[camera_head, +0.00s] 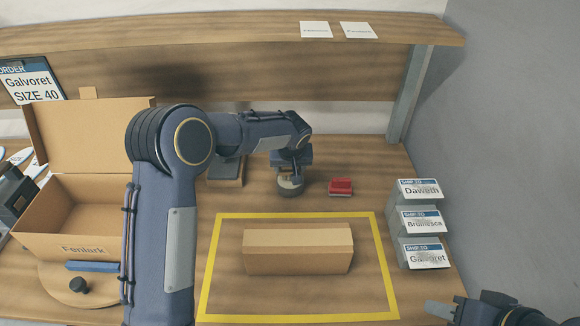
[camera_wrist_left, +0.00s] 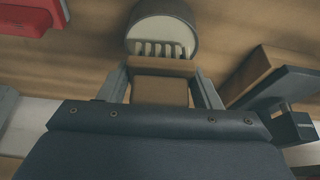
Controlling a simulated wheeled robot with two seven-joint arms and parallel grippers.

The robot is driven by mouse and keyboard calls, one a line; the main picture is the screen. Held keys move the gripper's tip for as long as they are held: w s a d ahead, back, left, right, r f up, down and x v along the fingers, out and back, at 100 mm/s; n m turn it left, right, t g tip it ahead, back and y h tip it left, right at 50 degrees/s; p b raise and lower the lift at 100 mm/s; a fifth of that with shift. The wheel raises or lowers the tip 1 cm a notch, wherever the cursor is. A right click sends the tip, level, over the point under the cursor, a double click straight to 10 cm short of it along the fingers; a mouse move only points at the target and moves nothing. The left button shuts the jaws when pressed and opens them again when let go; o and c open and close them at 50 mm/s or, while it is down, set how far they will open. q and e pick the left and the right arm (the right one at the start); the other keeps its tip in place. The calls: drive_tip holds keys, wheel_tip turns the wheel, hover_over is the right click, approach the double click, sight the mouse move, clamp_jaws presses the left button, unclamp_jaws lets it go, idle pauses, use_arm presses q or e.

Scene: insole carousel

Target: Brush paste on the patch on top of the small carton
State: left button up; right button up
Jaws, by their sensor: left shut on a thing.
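My left gripper (camera_head: 291,168) is over a round grey pot (camera_head: 290,187) behind the yellow frame. In the left wrist view the gripper (camera_wrist_left: 161,88) is shut on a brown block-like brush (camera_wrist_left: 160,92). The brush's pale bristles are at the opening of the pot (camera_wrist_left: 160,20); how deep they reach, I cannot tell. The small closed carton (camera_head: 297,262) lies inside the yellow frame. No distinct patch can be made out on its top. My right gripper (camera_head: 440,309) is at the bottom right, apart from the carton; its jaw opening is unclear.
A red block (camera_head: 340,187) lies right of the pot, and a dark item on a wooden block (camera_head: 226,170) left of it. Labelled grey stands (camera_head: 421,222) line the right. An open carton (camera_head: 82,249) stands left. Bare table lies inside the yellow frame (camera_head: 207,265) around the small carton.

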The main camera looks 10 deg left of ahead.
use_arm(q)
drive_tip(key=shift+f+b, duration=0.5)
idle(0.8)
drive_tip(key=shift+s+f+b, duration=0.1)
drive_tip(key=shift+f+b, duration=0.05)
drive_tip(key=shift+b, duration=0.2)
idle(1.3)
drive_tip(key=shift+r+p, duration=1.85)
drive_tip(key=shift+r, duration=1.75)
drive_tip(key=shift+a+r, duration=0.1)
drive_tip(key=shift+a, duration=0.05)
drive_tip(key=s+a+r+m+p, duration=0.1)
drive_tip(key=s+a+p, duration=0.2)
drive_tip(key=s, duration=0.4)
drive_tip(key=s+a+r+m+h+p, duration=0.1)
drive_tip(key=s+a+p, duration=0.3)
drive_tip(key=s, duration=0.3)
drive_tip(key=shift+m, duration=0.4)
